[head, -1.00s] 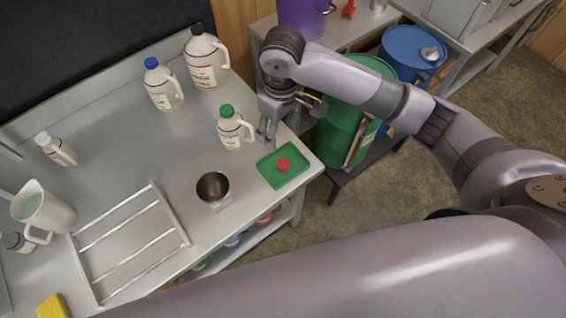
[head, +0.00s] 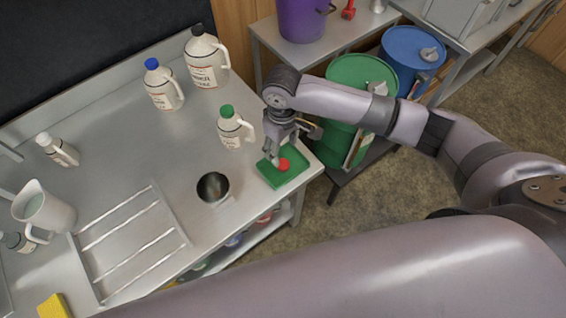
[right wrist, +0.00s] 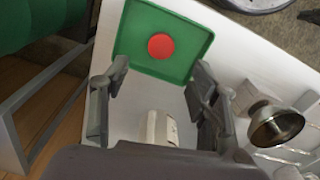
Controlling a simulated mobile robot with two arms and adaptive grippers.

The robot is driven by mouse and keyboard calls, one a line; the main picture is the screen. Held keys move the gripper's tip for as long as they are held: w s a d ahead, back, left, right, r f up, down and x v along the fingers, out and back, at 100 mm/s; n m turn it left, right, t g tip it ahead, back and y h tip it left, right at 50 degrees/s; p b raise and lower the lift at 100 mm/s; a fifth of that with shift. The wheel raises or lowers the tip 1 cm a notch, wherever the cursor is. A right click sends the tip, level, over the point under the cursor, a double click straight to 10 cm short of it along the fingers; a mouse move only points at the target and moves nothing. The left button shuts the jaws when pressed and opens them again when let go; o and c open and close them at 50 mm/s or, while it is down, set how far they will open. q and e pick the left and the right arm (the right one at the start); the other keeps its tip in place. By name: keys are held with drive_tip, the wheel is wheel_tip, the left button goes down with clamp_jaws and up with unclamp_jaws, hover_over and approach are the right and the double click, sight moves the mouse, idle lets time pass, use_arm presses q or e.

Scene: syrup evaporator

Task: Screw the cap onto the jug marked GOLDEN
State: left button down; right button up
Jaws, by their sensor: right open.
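A round red cap (head: 284,164) lies in a green tray (head: 296,180) at the table's front right corner. It also shows in the right wrist view (right wrist: 162,46). My right gripper (head: 272,160) is open and empty, fingers pointing down, just left of the cap. White jugs with handles stand behind: a small green-capped one (head: 233,130), a blue-capped one (head: 163,90) and a larger black-capped one (head: 205,62). I cannot read GOLDEN on any label. A pale object (right wrist: 165,128) sits low between my fingers in the right wrist view. My left gripper is out of view.
A metal bowl (head: 213,187) stands left of the tray. A wire rack (head: 130,240), a pitcher (head: 42,208), a small white-capped bottle (head: 57,150) and a yellow sponge (head: 53,307) occupy the left. The middle of the table is clear. Green (head: 345,72) and blue (head: 412,48) drums stand beyond.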

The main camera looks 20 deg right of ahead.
sight(283, 164)
drive_tip(key=shift+f, duration=1.35)
wheel_tip(283, 164, down, 5)
drive_tip(key=shift+s+f+p, duration=0.1)
drive_tip(key=shift+s+p, duration=0.05)
drive_tip(key=shift+p, duration=0.15)
drive_tip(key=shift+c, duration=0.5)
drive_tip(key=c, duration=0.6)
drive_tip(key=shift+c, duration=0.2)
